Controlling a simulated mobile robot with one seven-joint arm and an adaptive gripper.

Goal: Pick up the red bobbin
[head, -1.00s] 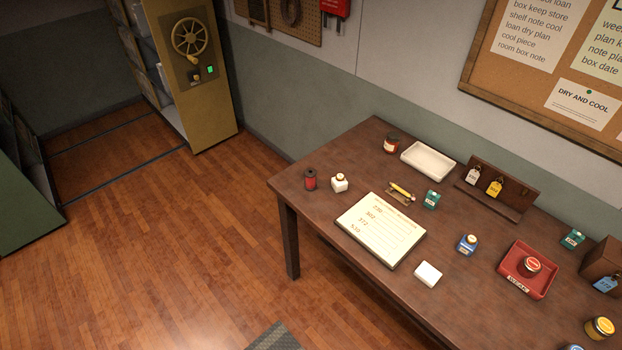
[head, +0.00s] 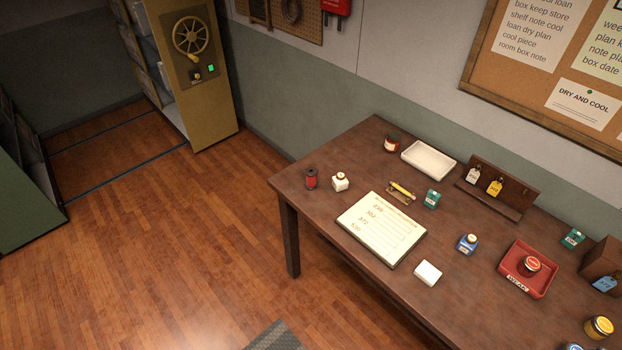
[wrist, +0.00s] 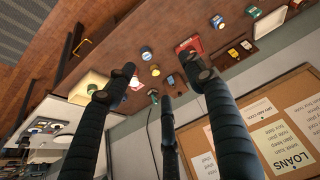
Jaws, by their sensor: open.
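The red bobbin (head: 311,179), with dark ends, stands upright near the left end of the brown wooden table (head: 330,158). The wrist view looks over the tabletop and pinboard at a steep tilt, and I cannot make out the bobbin there. My gripper is not in the head view, so I cannot tell its distance from the bobbin.
An open ledger (head: 381,229) lies in front of the bobbin. Several bottles, a red tray (head: 519,281) and a tag rack (head: 513,207) fill the right side. Floor is clear left of the table.

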